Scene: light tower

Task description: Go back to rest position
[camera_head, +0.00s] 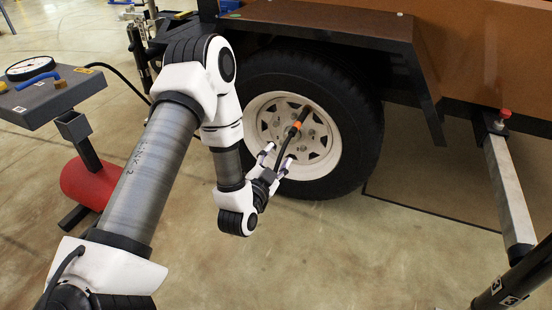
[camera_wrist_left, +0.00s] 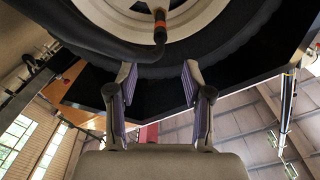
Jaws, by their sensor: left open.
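My left gripper (camera_head: 277,157) is in front of the trailer wheel (camera_head: 262,105), with its two fingers apart. The left wrist view also shows the open left gripper (camera_wrist_left: 160,85), with nothing between the fingertips. A black hose with an orange band (camera_head: 297,124) reaches to the white rim. In the left wrist view the hose (camera_wrist_left: 90,35) curves in from the left, and its orange-banded end (camera_wrist_left: 160,35) lies at the rim, beyond the fingertips. Whether the gripper touches the hose in the head view I cannot tell. My right gripper is not in view.
A grey stand (camera_head: 50,100) with a gauge (camera_head: 30,68) and a blue handle is at left, above a red cylinder (camera_head: 90,183). A metal outrigger (camera_head: 510,190) stands at right. The floor (camera_head: 370,250) between is clear.

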